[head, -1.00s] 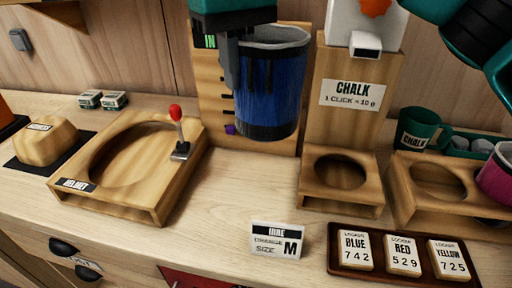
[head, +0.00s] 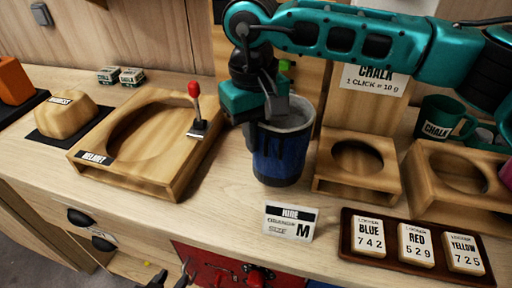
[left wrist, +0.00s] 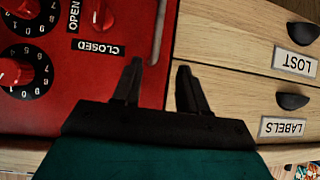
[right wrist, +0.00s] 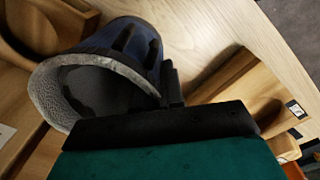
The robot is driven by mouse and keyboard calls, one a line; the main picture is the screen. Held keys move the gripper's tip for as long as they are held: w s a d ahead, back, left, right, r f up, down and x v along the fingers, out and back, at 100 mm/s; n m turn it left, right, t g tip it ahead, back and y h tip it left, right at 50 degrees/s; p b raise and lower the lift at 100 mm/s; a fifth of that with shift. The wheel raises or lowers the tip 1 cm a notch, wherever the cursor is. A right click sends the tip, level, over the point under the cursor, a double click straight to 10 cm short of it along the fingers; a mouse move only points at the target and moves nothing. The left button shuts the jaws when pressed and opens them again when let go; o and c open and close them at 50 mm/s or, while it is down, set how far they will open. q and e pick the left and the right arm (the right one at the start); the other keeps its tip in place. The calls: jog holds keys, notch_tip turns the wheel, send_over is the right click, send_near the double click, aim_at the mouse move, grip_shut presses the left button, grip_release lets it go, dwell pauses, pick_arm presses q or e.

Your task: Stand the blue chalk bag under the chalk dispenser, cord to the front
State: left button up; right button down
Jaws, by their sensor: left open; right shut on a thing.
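The blue chalk bag (head: 282,155) is upright with its grey rim up, low over the counter just left of the dispenser stand. I cannot tell whether its base touches the wood. My right gripper (head: 268,108) is shut on the left side of its rim; the bag's open mouth shows in the right wrist view (right wrist: 95,85). No cord is discernible. The chalk dispenser (head: 375,78) has a CHALK sign and a wooden base with a round recess (head: 357,158); my right arm hides its upper part. My left gripper (left wrist: 155,88) is open and empty before the red panel.
A HIRE card (head: 290,223) stands in front of the bag. A tray (head: 400,262) of locker tags lies front right. A second holed stand (head: 425,205) and a green mug (head: 440,118) are at right. The HELMET stand (head: 125,178) with a red-knobbed lever (head: 195,92) is left.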

aim_at(256, 174)
jog(key=shift+f, duration=1.8)
jog(key=shift+f, duration=0.15)
jog(key=c, duration=1.2)
grip_release()
jog(key=shift+c, duration=0.2)
jog(key=shift+r, duration=0.2)
